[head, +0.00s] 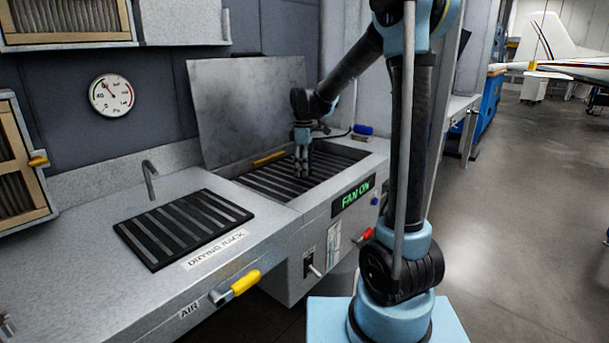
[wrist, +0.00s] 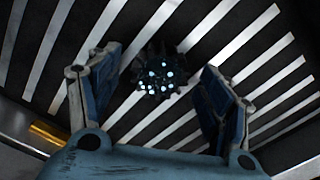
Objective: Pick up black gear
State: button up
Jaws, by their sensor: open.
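The black gear (wrist: 158,76) shows in the wrist view, dark and toothed with several bright spots on its face. It lies over the dark slatted grate, centred between the open fingers of my gripper (wrist: 158,95). I see a gap on both sides of it, so the fingers are apart from it. In the head view my gripper (head: 302,172) points down over the slatted grate (head: 262,180) of the open sink-like station. The gear cannot be made out in the head view.
A raised grey lid (head: 250,105) stands behind the grate. A yellow bar (head: 270,158) lies at its back edge. A drying rack (head: 183,227) and a tap (head: 149,178) are to the left. A blue item (head: 363,130) sits at the right rear. A "FAN ON" sign (head: 353,196) is on the front.

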jog(key=c, duration=1.6)
notch_tip(320, 180, up, 10)
jog(key=shift+r, duration=0.1)
